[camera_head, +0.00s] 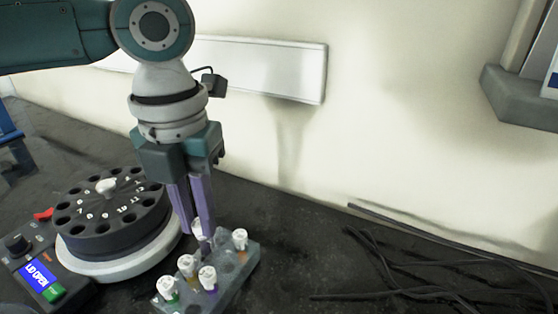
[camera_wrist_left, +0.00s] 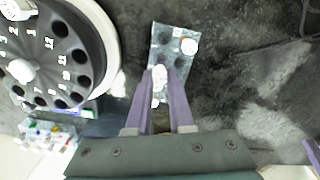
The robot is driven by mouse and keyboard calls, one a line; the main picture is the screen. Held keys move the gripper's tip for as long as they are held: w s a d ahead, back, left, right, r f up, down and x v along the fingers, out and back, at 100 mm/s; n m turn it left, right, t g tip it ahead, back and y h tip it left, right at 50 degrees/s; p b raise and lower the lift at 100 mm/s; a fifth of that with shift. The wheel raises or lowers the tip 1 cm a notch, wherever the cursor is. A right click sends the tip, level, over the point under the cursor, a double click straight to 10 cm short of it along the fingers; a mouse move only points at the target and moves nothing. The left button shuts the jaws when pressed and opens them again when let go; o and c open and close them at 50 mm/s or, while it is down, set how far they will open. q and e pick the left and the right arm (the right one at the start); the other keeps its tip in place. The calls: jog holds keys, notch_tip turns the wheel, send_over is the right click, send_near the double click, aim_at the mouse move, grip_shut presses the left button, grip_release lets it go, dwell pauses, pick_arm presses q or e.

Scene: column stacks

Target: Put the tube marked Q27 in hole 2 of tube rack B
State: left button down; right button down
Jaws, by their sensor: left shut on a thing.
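A grey tube rack (camera_head: 240,275) stands on the dark bench at the bottom middle of the head view, and its far part (camera_wrist_left: 157,34) shows in the left wrist view. Several white-capped tubes stand in it; one (camera_head: 240,238) is at the far right corner. My left gripper (camera_head: 199,230), with purple fingers, points down at the rack's far left edge. It is shut on a white-capped tube (camera_wrist_left: 159,74). The fingers hide most of this tube, so I cannot tell whether its lower end is in a hole. The cap marks and rack letter are too small to read.
A round centrifuge (camera_head: 118,262) with a numbered black rotor and a screen reading LID OPEN stands close left of the rack. Black cables (camera_head: 400,232) lie on the bench at right. A second tube rack (camera_wrist_left: 45,135) shows at the lower left of the wrist view.

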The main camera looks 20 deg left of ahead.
aim_at(200, 231)
pick_arm(q)
jog(key=shift+p, duration=0.35)
pick_arm(e)
jog(key=shift+d+r, duration=0.1)
jog(key=shift+r, duration=0.25)
pick_arm(q)
jog(key=shift+f+p, duration=0.1)
jog(key=shift+p, duration=0.3)
pick_arm(e)
jog(key=shift+r, duration=0.45)
pick_arm(q)
jog(key=shift+f, duration=0.4)
dwell(0.7)
jog(key=shift+f, duration=0.25)
pick_arm(e)
jog(key=shift+f, duration=0.2)
pick_arm(q)
jog(key=shift+f+b, duration=0.6)
jog(key=shift+f, duration=0.2)
pick_arm(e)
jog(key=shift+f, duration=0.45)
pick_arm(q)
jog(key=shift+f, duration=0.1)
jog(key=shift+c, duration=2)
grip_release()
